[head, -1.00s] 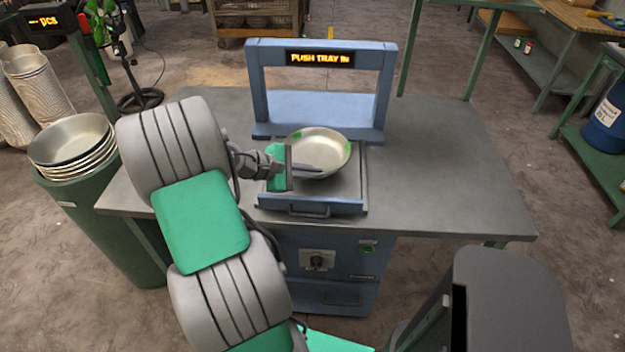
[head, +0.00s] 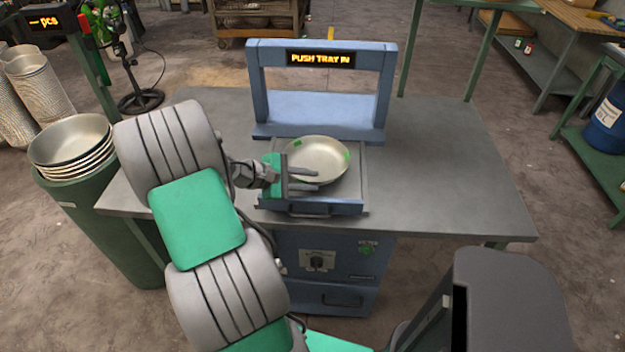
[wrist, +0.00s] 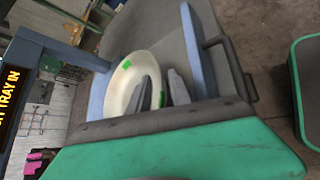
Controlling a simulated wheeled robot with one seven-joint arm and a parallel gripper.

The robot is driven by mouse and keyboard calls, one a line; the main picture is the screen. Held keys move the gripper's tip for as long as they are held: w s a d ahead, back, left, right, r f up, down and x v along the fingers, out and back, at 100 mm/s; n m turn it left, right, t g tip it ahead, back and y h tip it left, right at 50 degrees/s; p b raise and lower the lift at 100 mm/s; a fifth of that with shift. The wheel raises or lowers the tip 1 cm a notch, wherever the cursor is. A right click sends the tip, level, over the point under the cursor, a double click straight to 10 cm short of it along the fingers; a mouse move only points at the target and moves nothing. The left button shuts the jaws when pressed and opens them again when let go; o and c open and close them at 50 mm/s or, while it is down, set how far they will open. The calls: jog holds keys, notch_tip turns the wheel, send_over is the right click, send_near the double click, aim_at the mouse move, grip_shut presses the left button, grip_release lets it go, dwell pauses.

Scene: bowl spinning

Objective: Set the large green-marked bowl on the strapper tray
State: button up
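The large pale metal bowl with green marks (head: 318,160) rests upright on the strapper tray (head: 345,208), which is pulled out in front of the blue arch. The bowl also shows in the wrist view (wrist: 122,83). My gripper (head: 316,180) is at the bowl's near left side, its two fingers spread apart. In the wrist view the gripper's fingers (wrist: 160,76) overlap the bowl's rim, with a green mark between them. I cannot tell whether either finger touches the bowl.
The blue strapper arch (head: 258,90) reads "PUSH TRAY IN". The grey tabletop (head: 450,170) is clear on the right. A stack of bowls (head: 70,145) stands on a green bin at the left. The tray's front handle (head: 310,212) faces me.

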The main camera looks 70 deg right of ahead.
jog(key=v, duration=1)
jog(key=shift+w+a+r, duration=0.15)
jog(key=shift+w+a, duration=0.05)
jog(key=shift+w, duration=0.05)
jog(key=w+a+t+y, duration=0.3)
jog(key=w+a+t, duration=0.6)
jog(key=w+a, duration=0.75)
jog(key=s+a+t+y, duration=0.1)
jog(key=a+y, duration=0.1)
jog(key=a, duration=0.9)
jog(key=s+a+r+t+y, duration=0.1)
jog(key=a+t+y, duration=0.1)
jog(key=a, duration=0.9)
jog(key=shift+s+a+r+y, duration=0.2)
jog(key=shift+s+a+y, duration=0.15)
jog(key=shift+y, duration=0.15)
